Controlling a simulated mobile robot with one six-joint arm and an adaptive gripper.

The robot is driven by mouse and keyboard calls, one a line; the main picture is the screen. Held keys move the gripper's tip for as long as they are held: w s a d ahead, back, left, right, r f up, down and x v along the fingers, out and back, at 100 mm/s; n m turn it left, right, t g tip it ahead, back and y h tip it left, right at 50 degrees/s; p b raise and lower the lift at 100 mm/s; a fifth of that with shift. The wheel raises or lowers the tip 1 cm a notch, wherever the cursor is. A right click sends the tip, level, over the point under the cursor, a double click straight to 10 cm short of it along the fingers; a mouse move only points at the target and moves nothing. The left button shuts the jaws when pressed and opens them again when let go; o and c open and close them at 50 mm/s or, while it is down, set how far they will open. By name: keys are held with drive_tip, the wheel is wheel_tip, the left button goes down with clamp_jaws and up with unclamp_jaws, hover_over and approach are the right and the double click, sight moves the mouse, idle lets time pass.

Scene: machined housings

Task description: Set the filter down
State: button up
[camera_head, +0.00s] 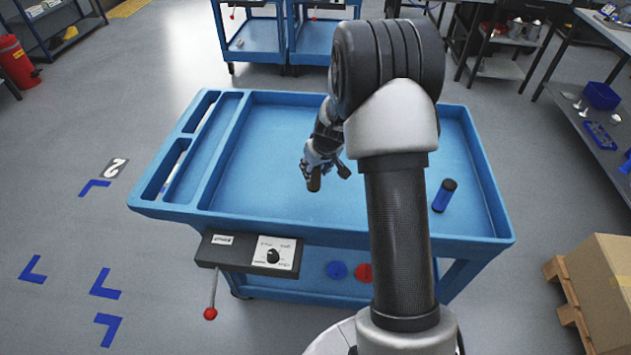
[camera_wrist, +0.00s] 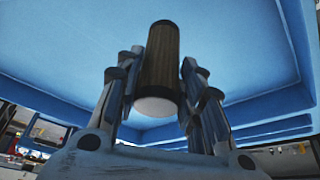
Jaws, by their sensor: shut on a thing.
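The filter is over the middle of the blue cart's top tray (camera_head: 270,135). I cannot tell whether it touches the tray floor. My arm hides part of the tray.
A blue cylinder with a black end (camera_head: 444,196) is on the tray, right of my arm. Long narrow compartments (camera_head: 190,150) line the tray's left side. The tray floor left of my gripper is clear. A cardboard box (camera_head: 606,285) is at the lower right.

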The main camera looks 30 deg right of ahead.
sight(317, 175)
drive_tip(key=shift+f+b, duration=0.9)
drive_tip(key=shift+f, duration=1.2)
drive_tip(key=shift+f, duration=0.1)
drive_tip(key=shift+f+b, duration=0.15)
drive_tip(key=shift+b, duration=0.15)
drive_tip(key=o, duration=1.1)
drive_tip(key=shift+r, duration=0.2)
